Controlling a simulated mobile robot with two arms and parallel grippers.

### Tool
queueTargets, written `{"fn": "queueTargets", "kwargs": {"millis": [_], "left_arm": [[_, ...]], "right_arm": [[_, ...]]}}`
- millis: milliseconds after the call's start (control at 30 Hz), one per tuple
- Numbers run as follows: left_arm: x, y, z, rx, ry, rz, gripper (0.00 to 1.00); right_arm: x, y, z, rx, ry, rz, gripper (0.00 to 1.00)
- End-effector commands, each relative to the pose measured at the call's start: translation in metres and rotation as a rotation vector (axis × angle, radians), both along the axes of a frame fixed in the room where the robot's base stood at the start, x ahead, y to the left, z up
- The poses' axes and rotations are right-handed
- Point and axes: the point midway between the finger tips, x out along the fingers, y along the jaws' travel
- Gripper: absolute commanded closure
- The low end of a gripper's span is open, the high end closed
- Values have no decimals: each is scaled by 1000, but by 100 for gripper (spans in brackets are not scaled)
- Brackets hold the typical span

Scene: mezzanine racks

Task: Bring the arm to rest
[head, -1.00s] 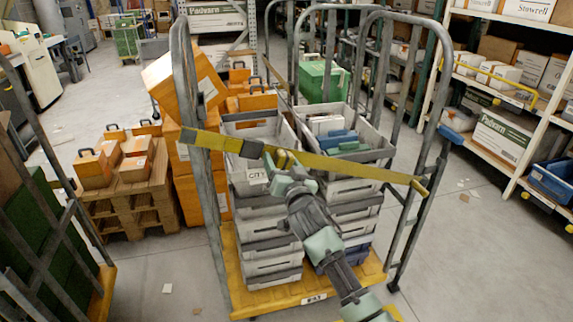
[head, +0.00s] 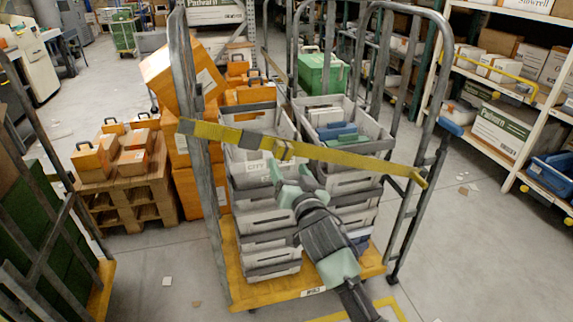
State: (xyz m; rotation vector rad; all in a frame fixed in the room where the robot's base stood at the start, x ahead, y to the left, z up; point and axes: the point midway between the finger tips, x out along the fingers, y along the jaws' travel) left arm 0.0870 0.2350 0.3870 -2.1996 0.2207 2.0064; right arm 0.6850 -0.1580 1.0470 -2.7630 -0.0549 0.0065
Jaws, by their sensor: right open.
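My right gripper (head: 289,174) is open and empty, with pale green jaws. It is in front of the roll cage, just below the yellow strap (head: 345,163) as seen in the head view. A small gap seems to show between the jaws and the strap. The strap runs across the cage front from the left post (head: 186,90) to the right post (head: 425,125), sloping down to the right. My right arm comes up from the bottom and hides part of the crates. My left gripper is not in view.
Stacked grey crates (head: 262,222) stand on the cage's yellow base (head: 262,293). Orange cases sit on a wooden pallet (head: 128,200) at left. Another cage (head: 60,235) is at the left edge. Shelving (head: 500,150) lines the right. Floor at lower right is clear.

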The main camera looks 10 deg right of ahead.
Motion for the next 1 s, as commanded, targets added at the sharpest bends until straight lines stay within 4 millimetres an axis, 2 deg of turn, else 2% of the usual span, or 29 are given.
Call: {"fn": "queueTargets", "kwargs": {"millis": [333,400,467,567,667,700,767,800,867,900,1000], "left_arm": [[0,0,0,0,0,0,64],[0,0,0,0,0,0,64],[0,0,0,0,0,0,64],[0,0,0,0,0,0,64],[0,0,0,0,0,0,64],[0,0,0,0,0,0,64],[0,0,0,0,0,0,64],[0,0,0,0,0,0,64],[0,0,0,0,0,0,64],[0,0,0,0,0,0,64],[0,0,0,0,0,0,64]], "right_arm": [[-3,0,0,-1,0,0,33],[-3,0,-7,-6,11,0,33],[-3,-1,-22,-17,38,1,33],[-4,-2,-71,-54,118,8,33],[-14,-4,-142,-107,234,21,33],[-21,-5,-173,-129,284,29,33],[-34,-7,-217,-162,356,41,33],[-45,-9,-246,-182,403,51,33],[-63,-12,-289,-212,474,65,33],[-78,-14,-317,-231,521,76,33],[-119,-19,-382,-275,636,105,33]]}}
